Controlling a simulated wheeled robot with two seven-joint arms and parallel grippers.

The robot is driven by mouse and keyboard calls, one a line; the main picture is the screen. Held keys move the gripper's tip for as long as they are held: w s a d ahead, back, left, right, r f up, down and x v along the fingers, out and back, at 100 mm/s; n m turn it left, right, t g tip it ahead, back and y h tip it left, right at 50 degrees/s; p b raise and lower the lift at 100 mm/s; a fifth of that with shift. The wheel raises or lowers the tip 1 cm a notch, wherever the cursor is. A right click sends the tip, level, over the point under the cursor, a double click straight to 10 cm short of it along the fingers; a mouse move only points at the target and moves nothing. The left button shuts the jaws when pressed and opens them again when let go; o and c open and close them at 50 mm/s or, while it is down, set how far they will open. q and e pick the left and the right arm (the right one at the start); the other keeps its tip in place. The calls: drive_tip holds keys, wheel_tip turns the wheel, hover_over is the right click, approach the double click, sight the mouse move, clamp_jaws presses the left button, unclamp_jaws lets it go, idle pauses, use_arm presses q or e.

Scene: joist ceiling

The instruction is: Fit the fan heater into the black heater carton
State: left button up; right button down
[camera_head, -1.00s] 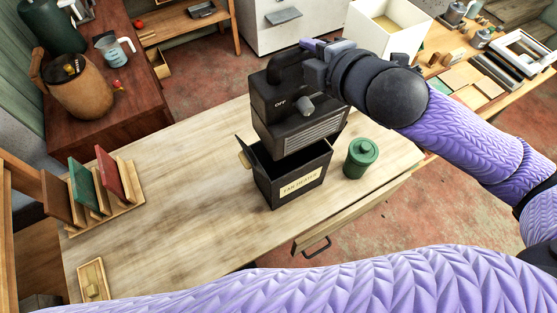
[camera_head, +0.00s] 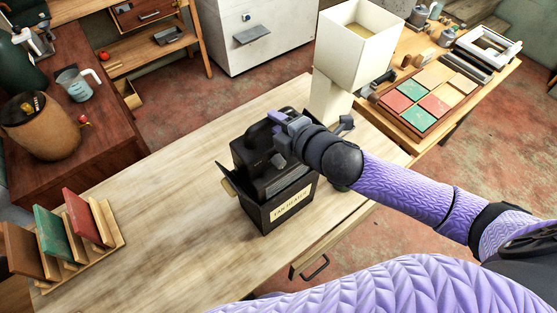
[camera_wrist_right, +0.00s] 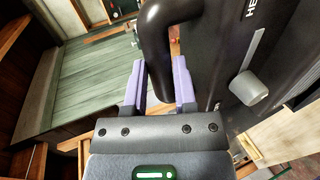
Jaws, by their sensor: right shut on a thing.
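The fan heater (camera_head: 250,155) is dark and boxy with a loop handle on top. In the head view its lower part is inside the black heater carton (camera_head: 262,215), and its upper part stands above the rim. The carton stands on the pale wooden table, with a cream label on its front and a flap out at the left. My right gripper (camera_head: 285,128) is shut on the heater's handle, and the right wrist view shows the handle (camera_wrist_right: 158,40) between the fingers (camera_wrist_right: 158,82). The heater's bottom is hidden. My left gripper is out of view.
A rack of coloured boards (camera_head: 85,235) stands at the table's left end. A cream square-topped object (camera_head: 355,50) rises behind my right arm. A drawer with a dark handle (camera_head: 316,268) is at the front edge. The tabletop left of the carton is clear.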

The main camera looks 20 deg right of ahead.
sight(278, 158)
wheel_tip(278, 158, down, 6)
drive_tip(key=shift+f+b, duration=0.2)
drive_tip(key=shift+b, duration=0.85)
drive_tip(key=shift+f, duration=0.6)
wheel_tip(278, 158, down, 4)
drive_tip(key=shift+f+b, duration=0.1)
drive_tip(key=shift+b, duration=1)
